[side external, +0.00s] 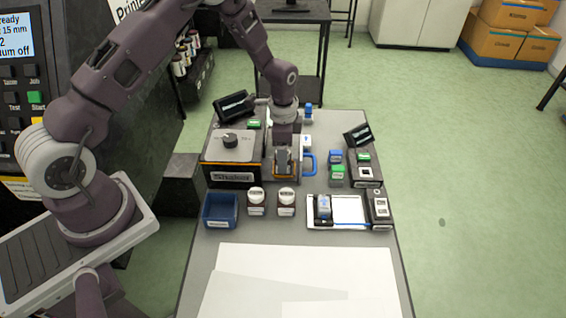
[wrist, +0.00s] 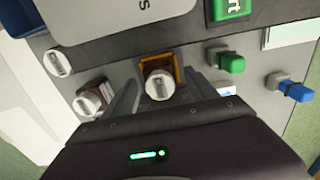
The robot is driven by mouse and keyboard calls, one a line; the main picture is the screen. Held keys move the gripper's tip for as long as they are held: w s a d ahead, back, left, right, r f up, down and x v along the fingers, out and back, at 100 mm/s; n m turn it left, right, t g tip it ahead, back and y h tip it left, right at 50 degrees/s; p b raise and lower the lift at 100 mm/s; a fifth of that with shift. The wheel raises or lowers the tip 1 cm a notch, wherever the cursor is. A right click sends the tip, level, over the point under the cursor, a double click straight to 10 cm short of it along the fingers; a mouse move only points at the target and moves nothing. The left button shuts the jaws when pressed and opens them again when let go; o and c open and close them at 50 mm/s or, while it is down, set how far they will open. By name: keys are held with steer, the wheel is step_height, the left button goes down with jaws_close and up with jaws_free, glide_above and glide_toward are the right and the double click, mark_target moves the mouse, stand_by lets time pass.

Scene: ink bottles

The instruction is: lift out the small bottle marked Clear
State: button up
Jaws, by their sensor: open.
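A brown bottle with a white cap (wrist: 158,86) stands in a square orange-rimmed holder (wrist: 177,66) in the wrist view. I cannot read a label on it, so I cannot tell if it is the one marked Clear. My gripper (side external: 284,170) points down over this spot, just right of the shaker, and hides the bottle in the side view. In the wrist view my gripper (wrist: 160,80) is open, with one finger on each side of the bottle. Two more white-capped brown bottles stand in front, the left one (side external: 256,202) and the right one (side external: 286,202).
The grey shaker box (side external: 232,150) stands close to the left. A blue handle (side external: 309,163) is close to the right. A blue bin (side external: 221,211), a white tray (side external: 349,210) and blue and green blocks (side external: 336,172) stand around. White sheets (side external: 300,280) cover the table's front.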

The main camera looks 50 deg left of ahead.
steer(key=shift+f, duration=0.9)
jaws_close()
step_height(320, 180, up, 12)
steer(key=shift+f, duration=0.25)
